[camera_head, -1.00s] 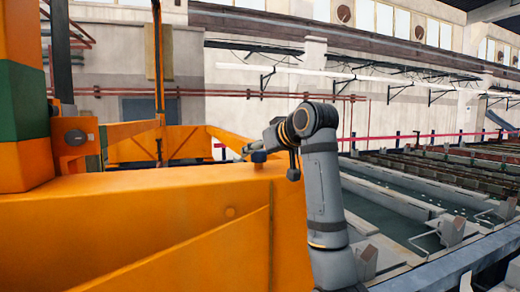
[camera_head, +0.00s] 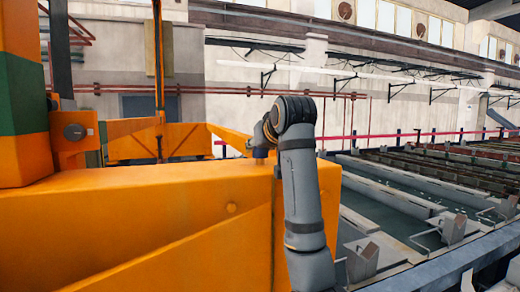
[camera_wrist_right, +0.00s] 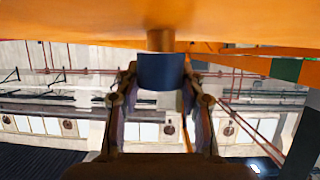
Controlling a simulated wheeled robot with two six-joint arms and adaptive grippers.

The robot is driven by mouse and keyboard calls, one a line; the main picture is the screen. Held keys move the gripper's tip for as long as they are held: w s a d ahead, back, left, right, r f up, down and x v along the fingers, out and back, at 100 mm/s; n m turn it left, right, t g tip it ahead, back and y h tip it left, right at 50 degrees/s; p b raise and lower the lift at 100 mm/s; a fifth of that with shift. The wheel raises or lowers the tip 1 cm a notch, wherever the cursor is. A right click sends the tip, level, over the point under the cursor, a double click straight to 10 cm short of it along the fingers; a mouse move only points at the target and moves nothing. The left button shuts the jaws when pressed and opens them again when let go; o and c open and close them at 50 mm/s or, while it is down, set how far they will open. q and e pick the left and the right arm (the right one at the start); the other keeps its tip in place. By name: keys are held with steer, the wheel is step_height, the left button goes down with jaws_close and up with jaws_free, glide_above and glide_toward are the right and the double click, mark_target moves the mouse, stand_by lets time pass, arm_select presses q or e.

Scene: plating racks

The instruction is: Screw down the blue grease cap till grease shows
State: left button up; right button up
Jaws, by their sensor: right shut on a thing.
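The blue grease cap (camera_wrist_right: 161,72) is a short dark-blue cylinder on a brownish stem (camera_wrist_right: 160,40). The stem stands on the orange beam (camera_head: 150,215). In the right wrist view, which is upside down, the cap sits between the two fingers of my right gripper (camera_wrist_right: 159,88). The gripper is shut on it. I see no grease around the stem. My left gripper is not in view.
An orange post with a green band (camera_head: 22,95) rises at the left. An orange bracket (camera_head: 75,135) stands beside it. Behind my right arm, long tanks (camera_head: 400,215) and a railing (camera_head: 420,262) fill the right side. The air above the beam is mostly free.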

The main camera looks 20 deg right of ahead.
steer(key=m+g+h, duration=0.1)
steer(key=m+h, duration=0.3)
steer(key=h, duration=0.1)
steer(key=shift+a, duration=0.1)
steer(key=shift+m+g+h+p, duration=0.4)
steer(key=shift+m+g+h, duration=0.6)
steer(key=shift+m+h, duration=0.7)
steer(key=shift+m, duration=0.4)
steer(key=o, duration=1.2)
step_height(320, 180, up, 10)
steer(key=shift+s+f, duration=0.1)
steer(key=shift+s, duration=0.05)
